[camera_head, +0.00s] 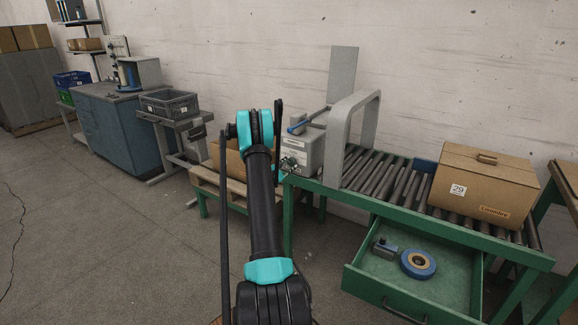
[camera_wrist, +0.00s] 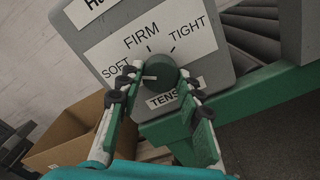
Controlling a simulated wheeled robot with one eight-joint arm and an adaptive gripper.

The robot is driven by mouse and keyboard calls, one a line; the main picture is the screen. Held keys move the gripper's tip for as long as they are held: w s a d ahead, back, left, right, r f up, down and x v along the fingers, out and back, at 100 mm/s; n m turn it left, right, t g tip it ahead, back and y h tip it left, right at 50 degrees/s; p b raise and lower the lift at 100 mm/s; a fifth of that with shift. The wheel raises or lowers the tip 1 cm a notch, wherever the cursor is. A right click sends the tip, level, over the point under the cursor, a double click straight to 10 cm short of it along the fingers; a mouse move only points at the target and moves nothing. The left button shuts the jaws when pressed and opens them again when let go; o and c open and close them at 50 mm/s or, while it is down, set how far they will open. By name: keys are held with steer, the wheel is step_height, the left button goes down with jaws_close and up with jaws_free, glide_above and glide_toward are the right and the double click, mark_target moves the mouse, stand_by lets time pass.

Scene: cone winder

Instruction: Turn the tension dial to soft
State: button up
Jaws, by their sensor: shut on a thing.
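The tension dial (camera_wrist: 160,72) is a dark round knob on the grey machine box. Its white label plate (camera_wrist: 143,37) reads SOFT at left, FIRM in the middle and TIGHT at right, with TENSION partly covered below. The pale mark on the knob points left, toward the SOFT side; I cannot tell if it lines up exactly with the SOFT tick. My gripper (camera_wrist: 160,76) has one finger on each side of the knob and is shut on it. In the head view the grey box (camera_head: 312,151) stands at the conveyor's left end, where the dial is too small to read.
A roller conveyor (camera_head: 373,177) with a grey arch (camera_head: 366,112) runs right from the box. A carton (camera_head: 484,187) sits on it. Below, a green drawer (camera_head: 448,294) stands open with a blue-rimmed ring inside. An open cardboard box (camera_wrist: 80,122) is lower left of the dial.

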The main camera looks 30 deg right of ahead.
steer(key=shift+a+f+n, duration=0.1)
steer(key=shift+n, duration=0.2)
steer(key=o, duration=1.2)
steer(key=shift+c, duration=0.2)
steer(key=v, duration=1.2)
